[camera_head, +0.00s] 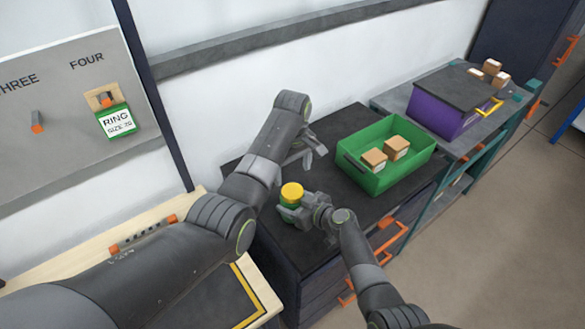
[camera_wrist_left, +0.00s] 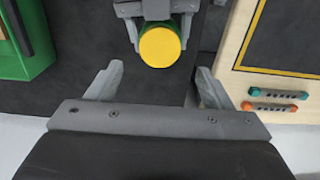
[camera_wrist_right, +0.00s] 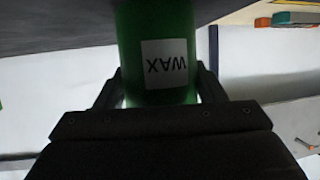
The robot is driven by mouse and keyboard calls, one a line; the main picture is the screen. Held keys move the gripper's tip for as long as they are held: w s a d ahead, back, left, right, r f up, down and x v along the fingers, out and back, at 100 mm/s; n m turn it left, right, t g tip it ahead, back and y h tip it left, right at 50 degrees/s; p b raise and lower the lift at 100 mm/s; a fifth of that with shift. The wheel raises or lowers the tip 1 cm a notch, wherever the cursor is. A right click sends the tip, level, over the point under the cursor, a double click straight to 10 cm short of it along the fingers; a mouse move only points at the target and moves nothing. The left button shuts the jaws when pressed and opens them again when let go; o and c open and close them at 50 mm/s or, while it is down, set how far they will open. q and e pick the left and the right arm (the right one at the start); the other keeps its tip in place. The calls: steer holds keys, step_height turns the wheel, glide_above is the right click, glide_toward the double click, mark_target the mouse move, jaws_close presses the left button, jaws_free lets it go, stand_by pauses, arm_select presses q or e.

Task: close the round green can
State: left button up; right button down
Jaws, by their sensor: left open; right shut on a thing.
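The round green can (camera_head: 287,212) stands on the dark cabinet top, with a yellow lid (camera_head: 292,192) on its top. My right gripper (camera_head: 304,213) is shut on the can from the side. In the right wrist view the can (camera_wrist_right: 157,30) sits between the fingers, its white WAX label (camera_wrist_right: 165,64) upside down. My left gripper (camera_head: 312,150) is open and empty, behind and above the can. In the left wrist view the yellow lid (camera_wrist_left: 160,46) lies ahead of the open left fingers (camera_wrist_left: 158,85), apart from them. I cannot tell whether the lid is fully seated.
A green bin (camera_head: 372,182) with two cardboard boxes (camera_head: 385,154) stands right of the can. A purple bin (camera_head: 455,122) with a dark top is farther right. A wooden-edged bench (camera_head: 172,207) lies at left. A hook board (camera_head: 70,100) hangs on the wall.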

mark_target(292, 191)
arm_select(q)
steer(key=shift+f, duration=0.1)
steer(key=shift+f, duration=3.9)
steer(key=c, duration=1)
steer(key=m, duration=0.6)
steer(key=shift+m, duration=0.3)
steer(key=o, duration=1.1)
